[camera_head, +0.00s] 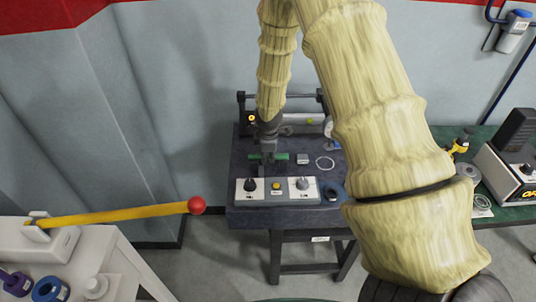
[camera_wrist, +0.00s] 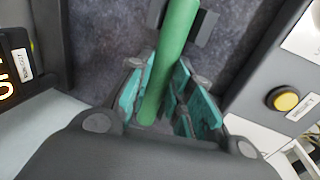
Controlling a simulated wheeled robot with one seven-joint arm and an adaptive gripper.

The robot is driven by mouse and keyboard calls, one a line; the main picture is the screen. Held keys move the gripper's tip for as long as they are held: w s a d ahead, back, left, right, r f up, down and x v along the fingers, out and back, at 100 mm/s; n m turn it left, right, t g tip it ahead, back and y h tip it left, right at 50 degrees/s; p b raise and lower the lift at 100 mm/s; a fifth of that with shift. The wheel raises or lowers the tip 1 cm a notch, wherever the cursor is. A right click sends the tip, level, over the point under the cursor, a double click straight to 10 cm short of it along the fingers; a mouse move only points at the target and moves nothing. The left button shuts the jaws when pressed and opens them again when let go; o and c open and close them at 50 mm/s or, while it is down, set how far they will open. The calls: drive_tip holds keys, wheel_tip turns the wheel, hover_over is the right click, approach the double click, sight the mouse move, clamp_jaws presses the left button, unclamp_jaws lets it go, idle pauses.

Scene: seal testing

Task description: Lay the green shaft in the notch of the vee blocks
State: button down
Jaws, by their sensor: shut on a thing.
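The green shaft (camera_head: 282,156) is above the dark bench, lying roughly left to right in the head view. My gripper (camera_head: 268,154) points down and is shut on the shaft near its middle. In the wrist view the green shaft (camera_wrist: 172,50) runs between the teal finger pads of my gripper (camera_wrist: 165,95). A dark grey block (camera_wrist: 205,28) shows beside and under the shaft's far end, probably one of the vee blocks. Its notch is hidden by the shaft, and I cannot tell whether the two touch. The other block is not clearly visible.
A control panel (camera_head: 276,198) with two knobs and a yellow button (camera_wrist: 286,101) stands at the bench front. A yellow lever with a red ball (camera_head: 196,205) is at the left.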

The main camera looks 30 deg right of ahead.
drive_tip(key=shift+f, duration=0.1)
drive_tip(key=c, duration=1.2)
unclamp_jaws()
drive_tip(key=v, duration=1.2)
